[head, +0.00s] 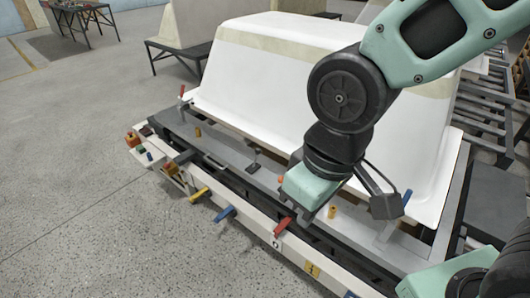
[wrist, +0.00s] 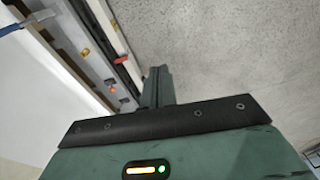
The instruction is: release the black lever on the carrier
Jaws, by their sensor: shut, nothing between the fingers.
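The carrier (head: 178,125) is a long grey frame with a pale front rail, below a white tub shell. A small black lever (head: 254,166) sits on its grey top near the middle, left of my gripper. My gripper (head: 306,214) is mint green and hangs over the front part of the carrier, right of the black lever and apart from it. In the wrist view its fingers (wrist: 158,84) are together and empty, seen against the floor beside the front rail.
A red lever (head: 283,226), a blue lever (head: 224,213) and a yellow lever (head: 200,194) stick out along the front. A blue handle (head: 407,197) stands at right. The white tub shell (head: 265,70) rises behind. The floor (head: 90,200) at front left is clear.

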